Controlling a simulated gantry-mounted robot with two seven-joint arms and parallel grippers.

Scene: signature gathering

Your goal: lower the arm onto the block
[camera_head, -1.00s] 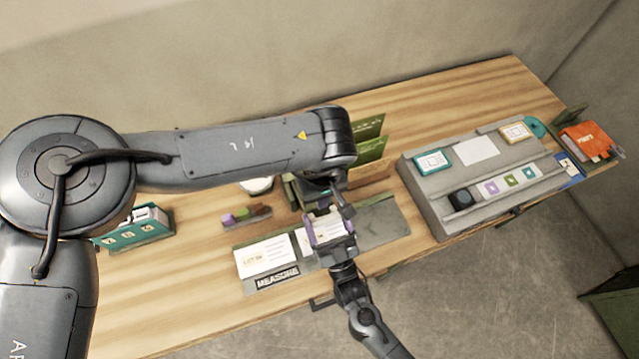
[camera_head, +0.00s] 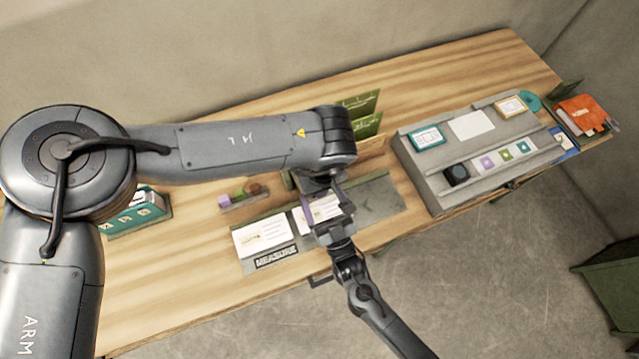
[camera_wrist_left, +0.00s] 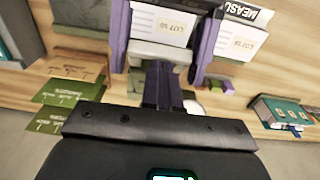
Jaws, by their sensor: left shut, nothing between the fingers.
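My left gripper (camera_wrist_left: 163,85) is shut, its dark purple fingers together and empty. In the head view my left wrist (camera_head: 322,183) hangs over the measuring board (camera_head: 375,205), hiding most of the gripper. My right gripper (camera_head: 328,212) is low over the board, next to the left wrist. Its purple fingers stand apart, in the left wrist view on either side of a pale grey bar (camera_wrist_left: 155,53). I cannot tell whether they touch it or whether it is the block. A white card (camera_wrist_left: 160,27) shows beyond the bar. No hinged arm on the board is clear.
The MEASURE label (camera_head: 276,257) and a white card (camera_head: 262,237) lie at the board's left. Green cards (camera_head: 365,125) stand behind my left wrist. A teal box (camera_head: 137,212) stands left, a grey stepped stand (camera_head: 437,170) right.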

